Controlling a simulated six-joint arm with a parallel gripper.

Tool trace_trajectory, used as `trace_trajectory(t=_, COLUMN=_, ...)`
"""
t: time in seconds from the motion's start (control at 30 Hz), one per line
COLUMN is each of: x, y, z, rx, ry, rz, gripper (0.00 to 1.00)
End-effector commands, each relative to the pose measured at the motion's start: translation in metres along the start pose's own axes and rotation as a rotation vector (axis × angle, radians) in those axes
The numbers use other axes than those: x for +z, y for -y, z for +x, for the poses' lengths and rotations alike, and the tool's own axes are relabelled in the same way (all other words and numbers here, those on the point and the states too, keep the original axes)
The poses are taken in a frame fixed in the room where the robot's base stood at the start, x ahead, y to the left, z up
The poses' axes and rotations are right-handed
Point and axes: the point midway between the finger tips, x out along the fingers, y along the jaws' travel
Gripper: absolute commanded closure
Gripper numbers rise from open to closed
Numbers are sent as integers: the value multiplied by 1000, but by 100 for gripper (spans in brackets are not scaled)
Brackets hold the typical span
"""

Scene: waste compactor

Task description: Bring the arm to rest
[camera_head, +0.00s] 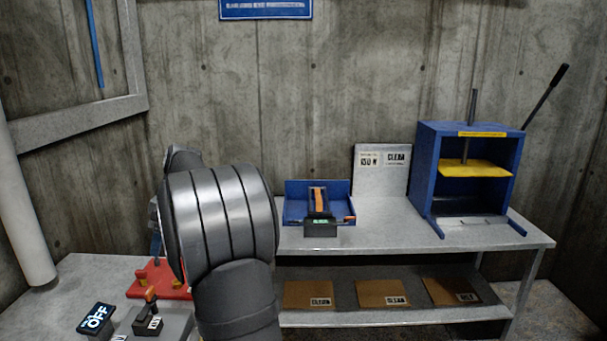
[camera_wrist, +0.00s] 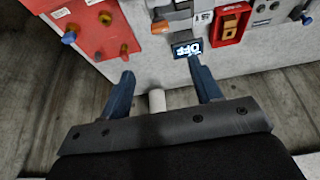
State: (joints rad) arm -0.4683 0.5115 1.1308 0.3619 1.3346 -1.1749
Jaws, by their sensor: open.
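My arm (camera_head: 222,225) stands bent in front of the left part of the bench in the head view. My gripper is mostly hidden behind it there. In the wrist view my gripper (camera_wrist: 161,68) is open, its two blue-grey fingers apart with nothing held between them. Past the fingertips are a red plate (camera_wrist: 95,30) with knobs and a black OFF display (camera_wrist: 187,48). Whether a fingertip touches anything is hard to tell. The OFF display also shows in the head view (camera_head: 95,317), lower left.
A blue press (camera_head: 428,185) with a yellow plate stands on the bench at right, its long handle jutting up. A blue tray-like fixture (camera_head: 296,212) and a CLEAR sign (camera_head: 382,175) stand left of it. A lever switch (camera_head: 148,318) is beside my arm. Brown sheets (camera_head: 310,290) lie on the lower shelf.

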Motion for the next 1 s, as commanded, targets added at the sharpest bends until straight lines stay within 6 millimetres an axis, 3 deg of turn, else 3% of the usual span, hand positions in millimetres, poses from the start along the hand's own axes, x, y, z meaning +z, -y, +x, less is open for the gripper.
trace_trajectory(t=0.03, x=0, y=0, z=-2, rx=-1, ry=1, rz=1, gripper=42)
trace_trajectory(t=0.87, x=1, y=1, z=171, rx=-4, ry=2, rz=2, gripper=42)
trace_trajectory(t=1.0, x=0, y=2, z=171, rx=35, ry=1, rz=84, gripper=42)
